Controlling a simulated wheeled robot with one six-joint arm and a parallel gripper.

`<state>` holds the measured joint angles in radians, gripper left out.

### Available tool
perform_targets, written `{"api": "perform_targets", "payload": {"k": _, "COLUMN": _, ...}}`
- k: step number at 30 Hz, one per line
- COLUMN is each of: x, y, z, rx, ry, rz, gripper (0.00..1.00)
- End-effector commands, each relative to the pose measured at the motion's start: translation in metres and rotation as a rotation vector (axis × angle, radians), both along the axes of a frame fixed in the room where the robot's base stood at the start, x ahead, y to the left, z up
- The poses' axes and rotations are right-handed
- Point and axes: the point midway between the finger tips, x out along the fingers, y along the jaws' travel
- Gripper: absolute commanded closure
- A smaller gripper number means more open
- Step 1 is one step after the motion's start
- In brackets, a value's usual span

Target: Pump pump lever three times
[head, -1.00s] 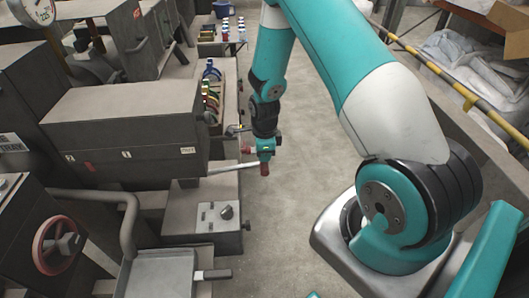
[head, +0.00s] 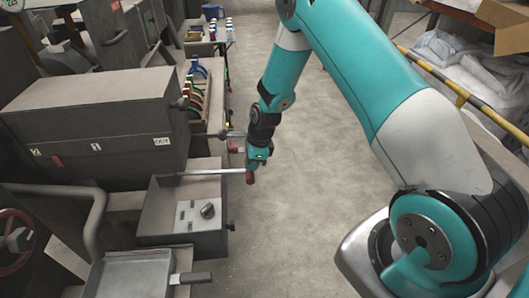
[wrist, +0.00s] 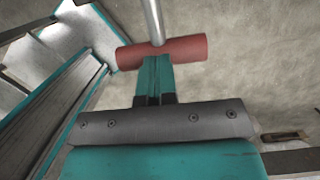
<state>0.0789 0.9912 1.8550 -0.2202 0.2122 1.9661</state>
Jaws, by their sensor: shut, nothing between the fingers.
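The pump lever is a metal rod with a red crossbar handle. In the head view the rod (head: 215,173) runs nearly level from the machine, and a red handle end (head: 250,179) shows below my gripper (head: 257,166). In the wrist view the red handle (wrist: 187,49) lies across the end of the rod (wrist: 153,20). My gripper (wrist: 157,62) has its teal fingers shut together, with nothing between them. Their tips overlap the handle's near edge; I cannot tell whether they touch it.
A grey control box (head: 183,215) with a dark knob stands below the rod. A large machine housing (head: 100,120) is at left. Several coloured levers (head: 196,90) stand farther back. Bare floor (head: 300,220) lies right of the machines.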

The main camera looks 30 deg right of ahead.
Motion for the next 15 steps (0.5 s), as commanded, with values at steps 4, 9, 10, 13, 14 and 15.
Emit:
{"api": "perform_targets", "payload": {"k": 4, "x": -0.001, "y": 0.004, "z": -0.027, "rx": 0.007, "ry": 0.001, "rz": 0.006, "gripper": 1.00}}
{"api": "perform_targets", "payload": {"k": 9, "x": -0.001, "y": 0.005, "z": -0.049, "rx": 0.006, "ry": 0.001, "rz": 0.005, "gripper": 1.00}}
{"api": "perform_targets", "payload": {"k": 10, "x": 0.000, "y": 0.005, "z": -0.052, "rx": 0.006, "ry": 0.001, "rz": 0.005, "gripper": 1.00}}
{"api": "perform_targets", "payload": {"k": 13, "x": 0.000, "y": 0.005, "z": -0.059, "rx": 0.004, "ry": 0.000, "rz": 0.005, "gripper": 1.00}}
{"api": "perform_targets", "payload": {"k": 14, "x": 0.000, "y": 0.005, "z": -0.060, "rx": 0.004, "ry": 0.001, "rz": 0.005, "gripper": 1.00}}
{"api": "perform_targets", "payload": {"k": 15, "x": 0.000, "y": 0.005, "z": -0.062, "rx": 0.003, "ry": 0.002, "rz": 0.004, "gripper": 1.00}}
